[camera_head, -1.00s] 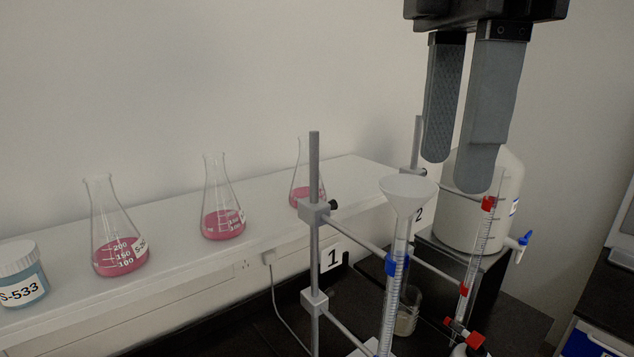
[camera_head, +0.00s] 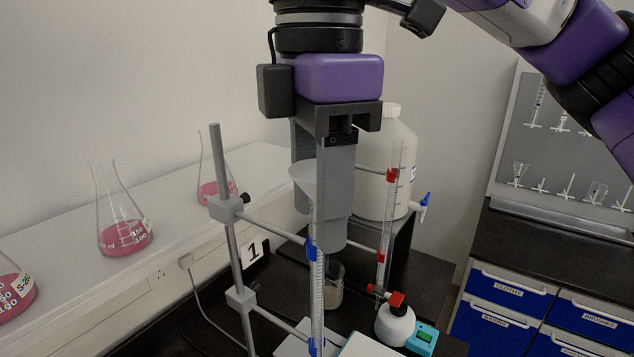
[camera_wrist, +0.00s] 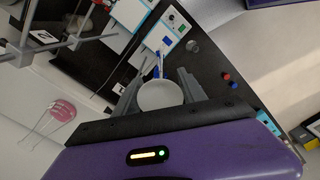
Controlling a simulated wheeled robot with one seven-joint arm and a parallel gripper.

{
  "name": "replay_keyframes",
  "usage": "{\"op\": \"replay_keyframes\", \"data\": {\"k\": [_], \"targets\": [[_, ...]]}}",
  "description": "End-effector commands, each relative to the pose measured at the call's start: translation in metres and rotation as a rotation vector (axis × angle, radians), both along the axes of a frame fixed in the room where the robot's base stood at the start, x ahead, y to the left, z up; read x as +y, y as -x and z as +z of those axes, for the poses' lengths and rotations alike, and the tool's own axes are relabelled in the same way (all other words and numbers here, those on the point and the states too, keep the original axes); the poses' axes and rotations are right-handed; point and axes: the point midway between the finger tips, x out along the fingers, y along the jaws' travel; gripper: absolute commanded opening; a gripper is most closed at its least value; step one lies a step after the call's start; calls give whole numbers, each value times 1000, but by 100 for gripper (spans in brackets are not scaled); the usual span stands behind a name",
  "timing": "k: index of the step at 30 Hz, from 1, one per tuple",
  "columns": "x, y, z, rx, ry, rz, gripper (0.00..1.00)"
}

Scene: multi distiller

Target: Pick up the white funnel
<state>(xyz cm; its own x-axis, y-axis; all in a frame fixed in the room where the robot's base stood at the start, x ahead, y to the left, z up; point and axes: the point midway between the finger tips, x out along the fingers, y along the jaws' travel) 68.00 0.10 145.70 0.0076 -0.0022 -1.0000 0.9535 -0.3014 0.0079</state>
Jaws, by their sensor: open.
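The white funnel (camera_head: 303,176) sits upright in the top of a clear graduated tube (camera_head: 317,285) held by the stand. My gripper (camera_head: 319,226) points down at the funnel, with one finger behind it and the other at its right. In the wrist view the funnel (camera_wrist: 160,96) shows as a round white mouth between the two fingers of my gripper (camera_wrist: 159,78). The fingers are open, with a small gap visible on each side of the funnel. The near finger hides part of the funnel's right side in the head view.
The metal stand (camera_head: 233,250) rises close at the left. A second graduated tube (camera_head: 388,220) and a large white bottle (camera_head: 385,165) stand to the right. Flasks with pink liquid (camera_head: 122,232) line the white shelf. A small bottle (camera_head: 395,325) stands at the lower right.

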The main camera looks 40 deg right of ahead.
Motion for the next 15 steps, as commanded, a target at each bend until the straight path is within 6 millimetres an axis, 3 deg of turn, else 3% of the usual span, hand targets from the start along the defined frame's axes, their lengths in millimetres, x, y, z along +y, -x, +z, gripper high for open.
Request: {"op": "replay_keyframes", "data": {"k": [6,12,15], "targets": [[0,0,-1,0,0,0,48],[0,0,-1,0,0,0,9],[0,0,-1,1,0,0,6]]}}
